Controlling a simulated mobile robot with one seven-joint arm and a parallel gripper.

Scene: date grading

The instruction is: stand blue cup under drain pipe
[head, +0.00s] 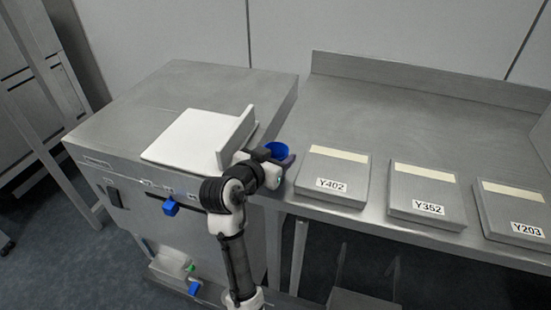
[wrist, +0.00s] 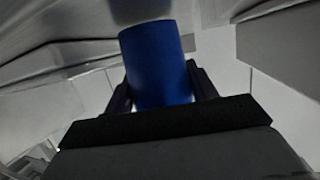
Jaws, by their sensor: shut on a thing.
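The blue cup (head: 278,150) shows at my gripper in the head view, between the metal machine and the flat box labelled Y402. In the wrist view the cup (wrist: 155,62) stands between my two dark fingers. My gripper (wrist: 160,88) is shut on the cup, with a finger on each side. In the head view my gripper (head: 280,158) is partly hidden by my own wrist. I cannot tell whether the cup's base touches the counter. I cannot make out the drain pipe for sure in either view.
The metal machine (head: 190,88) has a white plate (head: 184,138) with an upright edge on top and a blue handle (head: 170,207) in front. Flat boxes labelled Y402 (head: 345,165), Y352 (head: 428,180) and Y203 (head: 510,200) lie along the counter (head: 400,110). The counter behind them is clear.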

